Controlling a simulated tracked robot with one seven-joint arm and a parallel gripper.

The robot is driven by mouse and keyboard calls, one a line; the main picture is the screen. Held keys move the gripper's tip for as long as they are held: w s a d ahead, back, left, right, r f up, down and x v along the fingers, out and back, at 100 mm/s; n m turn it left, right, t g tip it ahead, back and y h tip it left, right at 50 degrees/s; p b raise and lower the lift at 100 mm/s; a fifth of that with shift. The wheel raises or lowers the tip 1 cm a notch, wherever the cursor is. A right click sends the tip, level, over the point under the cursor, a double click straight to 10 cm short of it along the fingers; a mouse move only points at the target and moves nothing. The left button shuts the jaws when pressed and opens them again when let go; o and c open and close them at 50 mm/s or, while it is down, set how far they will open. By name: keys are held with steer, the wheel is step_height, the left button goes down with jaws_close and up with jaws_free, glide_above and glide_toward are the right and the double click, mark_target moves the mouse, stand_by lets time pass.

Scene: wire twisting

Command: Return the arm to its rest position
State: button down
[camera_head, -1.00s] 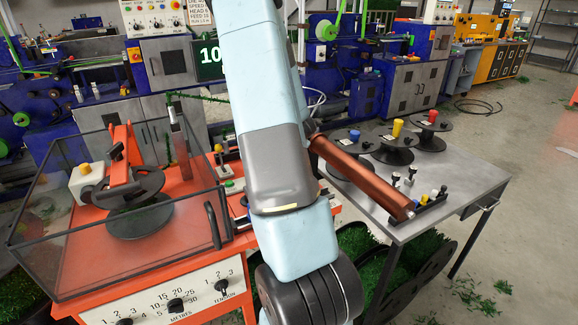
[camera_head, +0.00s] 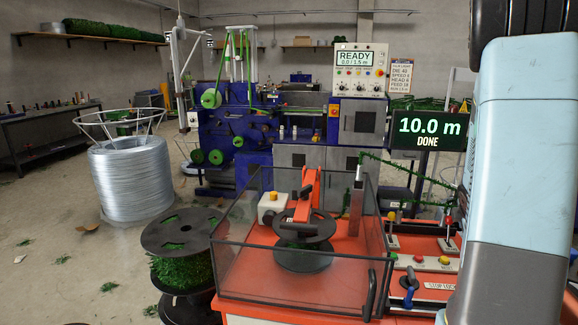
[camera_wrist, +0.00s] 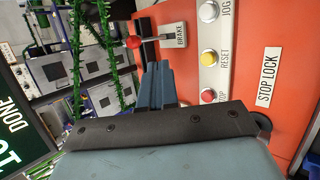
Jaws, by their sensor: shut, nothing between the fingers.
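My arm (camera_head: 515,170) fills the right edge of the head view and its hand lies hidden or out of frame there. In the wrist view my gripper (camera_wrist: 157,75) is shut, with its grey-blue fingers together and nothing between them. The fingertips are over or near the orange panel, beside the BRAKE label (camera_wrist: 181,36) and a red-knobbed lever (camera_wrist: 135,42). I cannot tell whether they touch anything.
The orange spooling bench (camera_head: 300,255) with its clear guard stands ahead. A green twisted strand (camera_head: 410,170) runs beside the "10.0 m DONE" display (camera_head: 430,131). A wire coil (camera_head: 133,180) and stacked spools (camera_head: 180,245) stand left. The left floor is largely open.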

steer(key=s+a+r+m+y, duration=0.1)
steer(key=s+a+r+m, duration=0.3)
steer(key=a+r, duration=0.4)
steer(key=s+a+r+m+y, duration=0.2)
steer(key=s+a+r+m, duration=0.3)
steer(key=a, duration=0.6)
steer(key=s+a+r+m+y, duration=0.1)
steer(key=s+a+r+m, duration=0.1)
steer(key=s+a, duration=0.5)
steer(key=s+a+r+m+g+y, duration=0.1)
steer(key=s+a+r+m, duration=0.2)
steer(key=s+a, duration=0.4)
steer(key=shift+s+a+r+m+g, duration=0.3)
steer(key=shift+s+r, duration=0.15)
steer(key=shift+s, duration=0.45)
